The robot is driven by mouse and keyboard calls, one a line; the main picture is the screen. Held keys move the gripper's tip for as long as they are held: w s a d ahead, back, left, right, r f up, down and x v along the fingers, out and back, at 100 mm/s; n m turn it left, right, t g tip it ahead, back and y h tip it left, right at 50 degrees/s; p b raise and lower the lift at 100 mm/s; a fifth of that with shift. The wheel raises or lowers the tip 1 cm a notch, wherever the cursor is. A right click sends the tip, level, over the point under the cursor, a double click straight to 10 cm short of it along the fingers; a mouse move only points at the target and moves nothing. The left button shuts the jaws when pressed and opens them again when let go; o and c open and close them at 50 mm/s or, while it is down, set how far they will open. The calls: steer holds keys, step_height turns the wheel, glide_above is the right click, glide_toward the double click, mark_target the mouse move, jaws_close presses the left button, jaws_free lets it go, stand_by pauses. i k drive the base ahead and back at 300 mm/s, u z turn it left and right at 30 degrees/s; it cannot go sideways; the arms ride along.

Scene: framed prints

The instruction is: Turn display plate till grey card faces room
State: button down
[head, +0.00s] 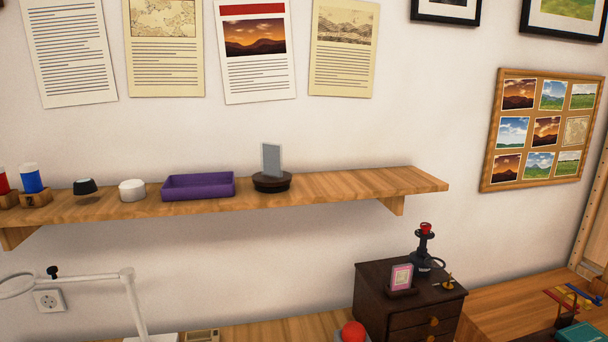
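A dark round display plate (272,183) stands on the wooden wall shelf, right of the purple tray. A grey card (271,160) stands upright on it. The card's broad grey face shows toward my camera, with a paler edge around it. The back of the card is hidden. My gripper is not in view.
The shelf (350,187) also holds a purple tray (198,193), a white round pot (132,190) and a dark knob-like item (85,186). Below stand a dark drawer cabinet (385,311) with a pink card (402,277) and a white magnifier lamp (130,300). The shelf's right end is clear.

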mark_target(261, 180)
steer(key=z, duration=0.75)
steer(key=k, duration=1)
steer(key=u, duration=1)
steer(key=i, duration=1)
steer(key=u, duration=0.05)
